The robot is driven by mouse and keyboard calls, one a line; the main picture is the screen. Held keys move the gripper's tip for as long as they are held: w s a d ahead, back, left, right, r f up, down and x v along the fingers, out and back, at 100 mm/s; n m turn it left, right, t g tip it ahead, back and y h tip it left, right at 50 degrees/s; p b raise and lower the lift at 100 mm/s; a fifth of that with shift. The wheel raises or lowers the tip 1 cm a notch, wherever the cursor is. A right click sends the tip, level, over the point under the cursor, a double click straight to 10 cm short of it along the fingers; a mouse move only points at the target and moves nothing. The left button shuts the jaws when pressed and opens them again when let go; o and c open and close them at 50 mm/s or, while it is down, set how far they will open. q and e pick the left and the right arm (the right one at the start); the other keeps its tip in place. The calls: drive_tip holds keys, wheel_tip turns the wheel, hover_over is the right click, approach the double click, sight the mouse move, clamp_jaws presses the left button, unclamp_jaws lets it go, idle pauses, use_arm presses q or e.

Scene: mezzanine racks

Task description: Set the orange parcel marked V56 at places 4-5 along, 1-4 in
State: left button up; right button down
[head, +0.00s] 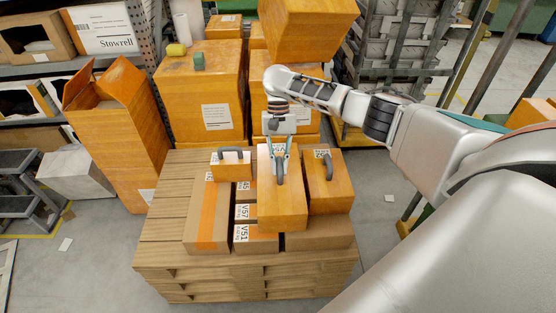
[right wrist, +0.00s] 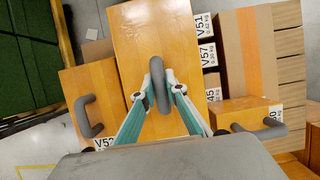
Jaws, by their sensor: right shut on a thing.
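The orange parcel (head: 280,200) has a grey handle on top and a white label at its far end. The label starts with V5, and its last character is hidden by my right gripper (head: 279,160). My right gripper is shut on the handle, as the right wrist view also shows (right wrist: 160,90). The parcel is over the front right part of the stack on the wooden pallet (head: 160,215). I cannot tell whether it touches the boxes below. My left gripper is not in view.
An orange handled box (head: 332,190) stands close on the right. Labels V57 and V51 show beside the parcel. The pallet's left strip is bare. Tall orange boxes (head: 200,90) stand behind.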

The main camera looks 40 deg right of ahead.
wheel_tip(320, 180, down, 3)
drive_tip(key=shift+r+b, duration=0.15)
drive_tip(key=shift+b, duration=0.25)
drive_tip(key=shift+w+r, duration=0.1)
drive_tip(key=shift+r, duration=0.05)
drive_tip(key=shift+f, duration=0.4)
drive_tip(key=c, duration=2)
unclamp_jaws()
drive_tip(key=shift+f, duration=0.15)
drive_tip(key=shift+c, duration=0.2)
